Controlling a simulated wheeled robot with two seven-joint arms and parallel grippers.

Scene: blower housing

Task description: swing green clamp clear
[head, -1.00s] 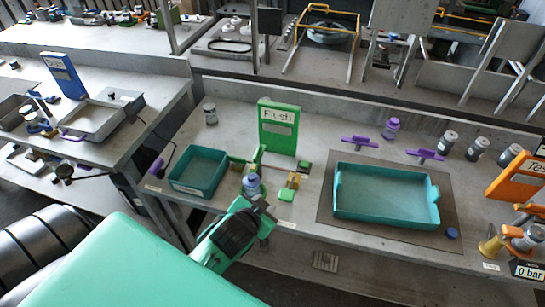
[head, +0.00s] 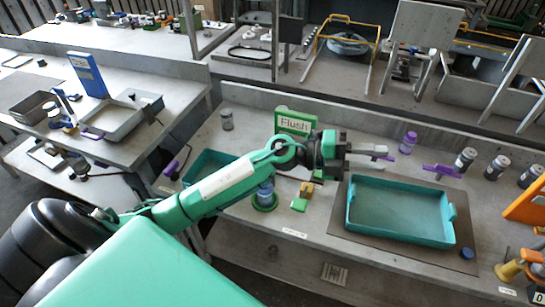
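My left gripper (head: 372,154) reaches in from the left across the bench, its two pale fingers pointing right, with a narrow gap between them. They are in front of a purple handle, which they partly hide. I see nothing green between the fingers. A small green clamp-like part with a brass block (head: 305,190) sits below my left wrist, near a green pad (head: 299,205). The upright green piece seen earlier beside the Flush sign (head: 295,122) is hidden by my arm. A blue bottle (head: 265,194) stands in a green ring below my forearm. My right gripper is out of view.
A teal tray (head: 400,237) lies on a dark mat to the right. A smaller teal bin (head: 205,165) is partly behind my arm. A purple bottle (head: 407,142), a purple handle (head: 442,171) and several grey jars stand along the back right.

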